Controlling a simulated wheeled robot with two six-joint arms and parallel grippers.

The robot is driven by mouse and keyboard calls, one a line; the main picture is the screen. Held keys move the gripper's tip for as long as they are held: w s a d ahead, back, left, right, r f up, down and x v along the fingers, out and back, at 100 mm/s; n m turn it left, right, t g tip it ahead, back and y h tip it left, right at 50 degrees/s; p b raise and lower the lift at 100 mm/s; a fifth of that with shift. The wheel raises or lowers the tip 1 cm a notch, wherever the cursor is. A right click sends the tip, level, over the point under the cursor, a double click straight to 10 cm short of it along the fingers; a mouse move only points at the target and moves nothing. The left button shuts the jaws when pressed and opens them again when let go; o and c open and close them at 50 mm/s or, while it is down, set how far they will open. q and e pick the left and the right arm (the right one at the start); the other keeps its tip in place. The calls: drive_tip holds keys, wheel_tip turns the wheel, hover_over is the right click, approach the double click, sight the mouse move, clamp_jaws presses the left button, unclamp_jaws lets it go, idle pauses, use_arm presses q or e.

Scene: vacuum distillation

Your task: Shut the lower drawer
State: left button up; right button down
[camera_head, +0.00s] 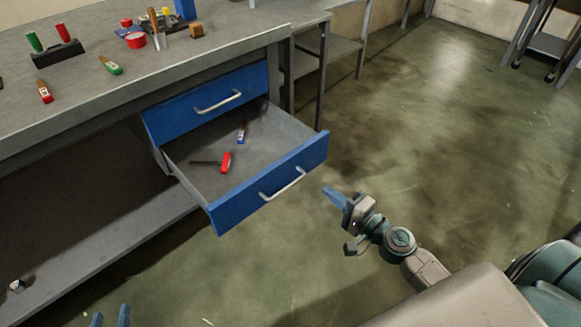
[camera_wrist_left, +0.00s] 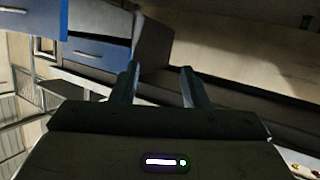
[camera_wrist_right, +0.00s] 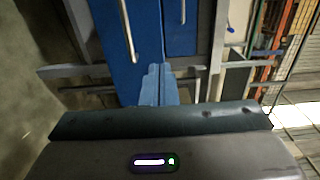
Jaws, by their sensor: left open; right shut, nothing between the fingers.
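The lower drawer (camera_head: 245,202) is pulled far out of the bench, with a blue front, a silver handle (camera_head: 282,184) and a grey inside. A red-handled tool (camera_head: 226,162) and a small blue-and-white item (camera_head: 242,132) lie in it. My right gripper (camera_head: 333,195) is shut and empty, just in front of and to the right of the drawer front, apart from it in the head view. In the right wrist view, its closed fingers (camera_wrist_right: 157,82) point towards the blue fronts. My left gripper (camera_head: 110,317) is open and empty at the bottom edge; its fingers show in the left wrist view (camera_wrist_left: 160,82).
The upper drawer (camera_head: 205,103) is shut above the lower one. The grey bench top (camera_head: 180,65) holds screwdrivers, a black holder (camera_head: 57,53) and other small items. A low shelf (camera_head: 110,255) runs under the bench at left. The floor (camera_head: 430,140) at right is clear.

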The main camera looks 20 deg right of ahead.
sight(288, 161)
drive_tip(key=p+x, duration=0.5)
drive_tip(key=x, duration=0.7)
use_arm(q)
drive_tip(key=s+a+f+g+y, duration=0.1)
drive_tip(key=s+f+g, duration=0.2)
drive_tip(key=s+g, duration=0.4)
drive_tip(key=shift+s+a+f+m+g, duration=0.15)
drive_tip(key=shift+s+a+m+g, duration=0.2)
drive_tip(key=shift+g, duration=0.35)
use_arm(e)
drive_tip(key=shift+w+a, duration=0.2)
drive_tip(key=shift+w, duration=0.25)
